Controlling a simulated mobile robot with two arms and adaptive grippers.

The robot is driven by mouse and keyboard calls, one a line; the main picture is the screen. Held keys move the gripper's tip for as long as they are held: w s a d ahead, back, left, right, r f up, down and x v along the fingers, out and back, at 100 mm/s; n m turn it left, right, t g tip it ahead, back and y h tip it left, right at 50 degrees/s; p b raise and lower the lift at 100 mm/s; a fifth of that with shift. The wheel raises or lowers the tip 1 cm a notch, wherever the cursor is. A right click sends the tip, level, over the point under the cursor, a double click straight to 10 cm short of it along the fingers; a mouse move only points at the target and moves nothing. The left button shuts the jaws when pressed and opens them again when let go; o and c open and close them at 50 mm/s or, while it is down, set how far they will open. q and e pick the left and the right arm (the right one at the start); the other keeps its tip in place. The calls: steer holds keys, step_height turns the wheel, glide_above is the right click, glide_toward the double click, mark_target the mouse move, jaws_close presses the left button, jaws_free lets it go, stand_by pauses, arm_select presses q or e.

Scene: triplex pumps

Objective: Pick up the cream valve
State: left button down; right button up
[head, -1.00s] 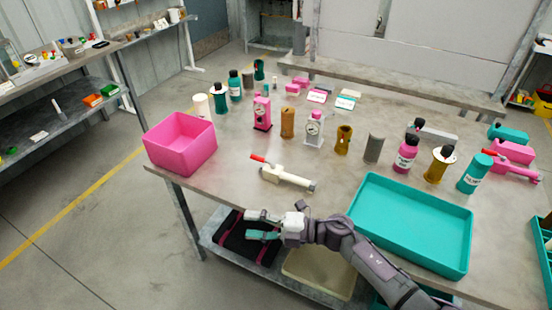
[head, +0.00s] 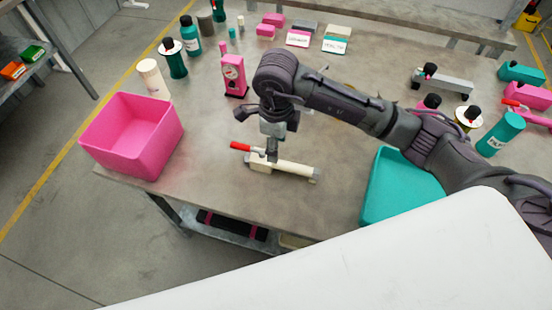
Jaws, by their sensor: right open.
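The cream valve (head: 295,170) lies on the table near its front edge. It has a cream body, a grey end at the right and a red handle (head: 240,146) pointing left. My right gripper (head: 271,158) points down over the valve's left part, by the inner end of the red handle. It is open, with its fingers at or just above the valve body. One finger hides part of the other and of the valve, and I cannot tell whether they touch it. My left gripper is not in view.
A pink bin (head: 130,135) stands at the table's left corner. A teal tray (head: 395,190) is to the right, partly hidden by my arm. A pink pump-like part (head: 233,75) and several bottles stand behind. Bare table lies around the valve.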

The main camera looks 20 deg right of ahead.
mark_target(282, 166)
step_height(282, 166, down, 3)
steer(key=shift+w+r, duration=0.1)
steer(key=shift+w+f, duration=0.1)
steer(key=shift+f, duration=0.5)
steer(key=shift+f+p, duration=0.35)
steer(key=shift+p, duration=0.15)
step_height(282, 166, down, 4)
steer(key=shift+d+r+p, duration=0.15)
steer(key=shift+r+p, duration=0.05)
steer(key=shift+p, duration=0.35)
steer(key=shift+f, duration=0.35)
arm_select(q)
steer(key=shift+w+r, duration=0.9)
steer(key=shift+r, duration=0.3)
arm_select(e)
steer(key=shift+r, duration=0.1)
jaws_close()
